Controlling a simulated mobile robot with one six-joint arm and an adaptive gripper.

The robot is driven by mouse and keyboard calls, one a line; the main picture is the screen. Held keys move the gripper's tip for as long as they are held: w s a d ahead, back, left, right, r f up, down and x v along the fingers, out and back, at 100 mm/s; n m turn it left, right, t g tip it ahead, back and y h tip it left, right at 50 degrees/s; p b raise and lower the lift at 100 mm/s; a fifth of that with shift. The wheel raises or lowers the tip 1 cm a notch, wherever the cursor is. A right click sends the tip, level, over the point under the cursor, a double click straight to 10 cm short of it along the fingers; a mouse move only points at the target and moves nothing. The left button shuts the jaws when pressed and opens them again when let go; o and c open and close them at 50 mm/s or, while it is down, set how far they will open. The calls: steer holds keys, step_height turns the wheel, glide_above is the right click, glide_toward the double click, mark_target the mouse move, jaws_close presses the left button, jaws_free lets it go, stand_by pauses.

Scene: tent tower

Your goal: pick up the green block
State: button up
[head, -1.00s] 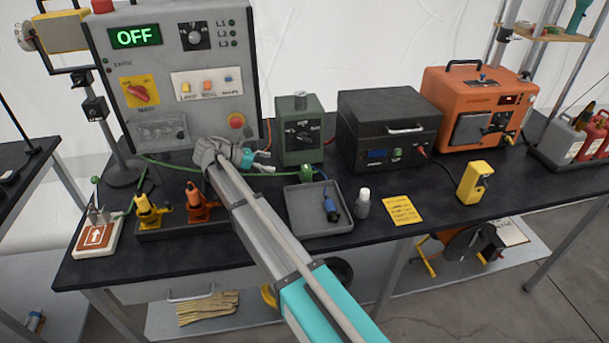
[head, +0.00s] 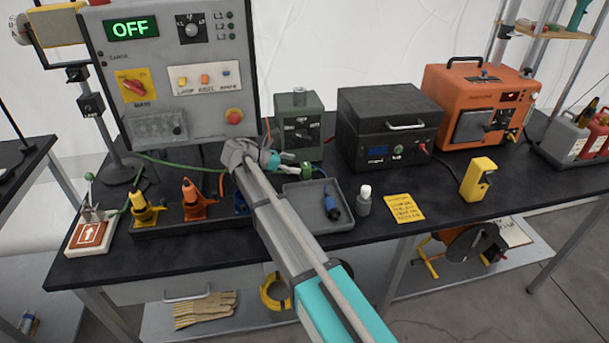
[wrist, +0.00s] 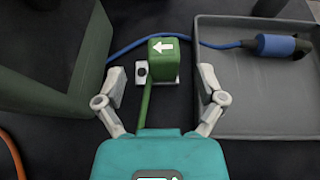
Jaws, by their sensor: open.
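The green block (wrist: 172,66) has a white arrow on its top. In the wrist view it stands between my two fingertips, with a dark gap on each side. In the head view the green block (head: 306,170) is small, just behind the grey tray and at the tip of my gripper (head: 288,164). My gripper (wrist: 163,76) is open, and its fingers touch nothing that I can see. A green strip runs from the block toward my gripper's teal body. A blue cable passes beside the block.
The grey tray (wrist: 250,110) lies right of the block, with a blue connector (wrist: 275,45) in it. A dark green box (head: 299,118) stands close behind and left. The black box (head: 385,125) is behind the tray. A control panel (head: 170,75) stands further left.

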mark_target(301, 165)
stand_by(0.3)
steer(key=b+x, duration=0.1)
steer(key=x, duration=0.3)
steer(key=shift+s+d+f+b, duration=0.1)
steer(key=shift+s+b, duration=0.05)
steer(key=shift+b, duration=0.2)
steer(key=shift+w+d+f, duration=0.1)
steer(key=shift+w+d, duration=0.1)
steer(key=shift+d, duration=0.25)
steer(key=shift+c, duration=0.2)
jaws_close()
